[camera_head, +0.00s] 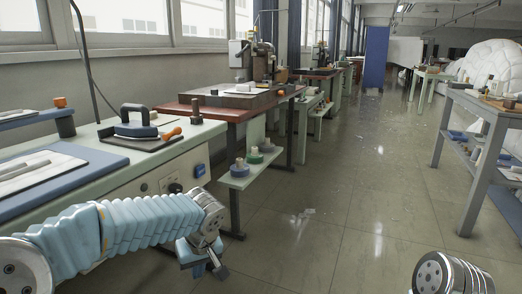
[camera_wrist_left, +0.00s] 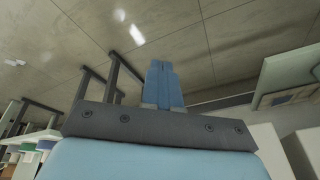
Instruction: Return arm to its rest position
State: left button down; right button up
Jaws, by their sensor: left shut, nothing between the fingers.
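My left arm comes in from the lower left of the head view, in a light blue ribbed sleeve. My left gripper (camera_head: 217,268) hangs at its end, pointing down over the floor beside the green workbench. In the left wrist view the two blue fingers of the left gripper (camera_wrist_left: 163,85) are together, with nothing between them. Part of my right arm shows at the lower right edge of the head view. My right gripper is out of the picture.
A green workbench (camera_head: 150,180) with a black-handled tool (camera_head: 137,122) stands at the left, close to my left arm. A brown-topped table (camera_head: 215,112) stands beyond it. A grey table (camera_head: 480,105) and white heap (camera_head: 490,65) are at the right. The aisle floor (camera_head: 345,190) is mostly clear.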

pick_arm(q)
jog(key=s+d+f+m+g+h+p, duration=0.1)
jog(key=s+d+f+m+h, duration=0.1)
jog(key=f, duration=0.5)
jog(key=s+d+f+m+g+h+p, duration=0.1)
jog(key=s+d+f+h, duration=0.1)
jog(key=f, duration=0.5)
jog(key=s+f+m+h+p, duration=0.1)
jog(key=s+f+p, duration=0.3)
jog(key=s+f, duration=1)
jog(key=shift+s+d+f+h, duration=0.4)
jog(key=shift+s+h, duration=0.4)
jog(key=shift+s, duration=0.35)
